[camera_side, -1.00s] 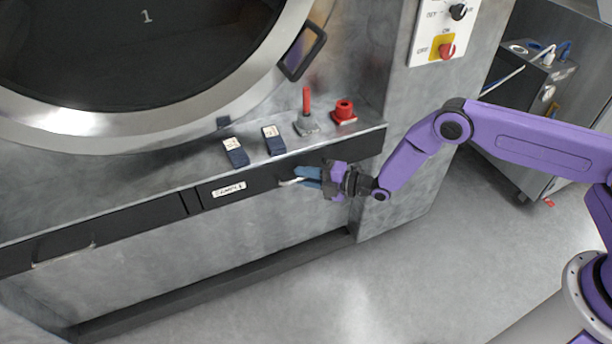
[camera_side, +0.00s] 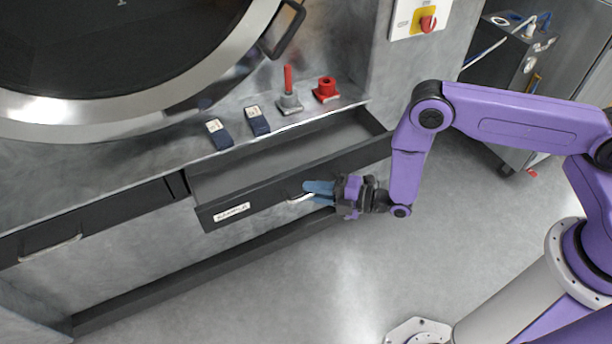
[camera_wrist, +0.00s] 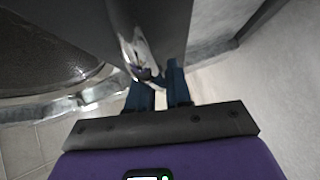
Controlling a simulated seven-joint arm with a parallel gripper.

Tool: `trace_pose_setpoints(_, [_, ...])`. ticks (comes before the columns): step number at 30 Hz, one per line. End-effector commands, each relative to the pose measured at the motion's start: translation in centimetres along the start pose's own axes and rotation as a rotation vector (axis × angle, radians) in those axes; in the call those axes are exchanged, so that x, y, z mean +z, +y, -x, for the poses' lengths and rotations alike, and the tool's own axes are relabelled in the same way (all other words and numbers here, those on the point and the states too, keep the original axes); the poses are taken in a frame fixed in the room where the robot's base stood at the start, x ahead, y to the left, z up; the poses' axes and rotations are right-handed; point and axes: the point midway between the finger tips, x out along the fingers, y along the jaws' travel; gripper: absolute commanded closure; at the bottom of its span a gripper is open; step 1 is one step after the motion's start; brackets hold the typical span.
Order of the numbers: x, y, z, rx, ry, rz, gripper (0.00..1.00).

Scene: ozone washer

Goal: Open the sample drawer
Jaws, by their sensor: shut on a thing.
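The sample drawer (camera_side: 283,184) is a dark drawer with a white label on its front. In the side view it is pulled out from the washer, and its tray shows empty where visible. My gripper (camera_side: 308,192) is shut on the drawer's metal handle (camera_side: 297,198), at the right part of the drawer front. The blue fingers cover part of the handle. In the wrist view the shiny handle (camera_wrist: 138,55) lies at the blue fingertips (camera_wrist: 158,85), with the dark drawer front (camera_wrist: 165,20) above it.
A second drawer (camera_side: 90,212) at the left is closed. Two small blue-and-white items (camera_side: 237,126), a red-handled part (camera_side: 289,92) and a red knob-like part (camera_side: 326,90) stand on the ledge above the open drawer. The round washer door (camera_side: 232,60) is behind. Floor in front is clear.

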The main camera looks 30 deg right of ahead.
Motion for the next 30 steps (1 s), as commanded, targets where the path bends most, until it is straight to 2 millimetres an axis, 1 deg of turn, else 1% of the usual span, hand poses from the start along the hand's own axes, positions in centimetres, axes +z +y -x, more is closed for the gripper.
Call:
trace_pose_setpoints(1, [-0.66,-0.35,0.43,-0.009,0.008,0.002,1.00])
trace_pose_setpoints(3, [-0.85,-0.37,0.72,-0.008,0.006,0.003,1.00])
trace_pose_setpoints(13, [-0.90,-0.36,0.83,-0.006,0.006,0.003,1.00])
trace_pose_setpoints(14, [-0.89,-0.36,0.83,-0.006,0.006,0.003,0.71])
trace_pose_setpoints(15, [-0.88,-0.35,0.82,-0.006,0.005,0.003,0.61])
trace_pose_setpoints(27, [-0.75,-0.24,0.80,-0.002,0.002,0.003,0.61])
trace_pose_setpoints(30, [-0.73,-0.27,1.15,-0.003,0.002,0.003,0.61])
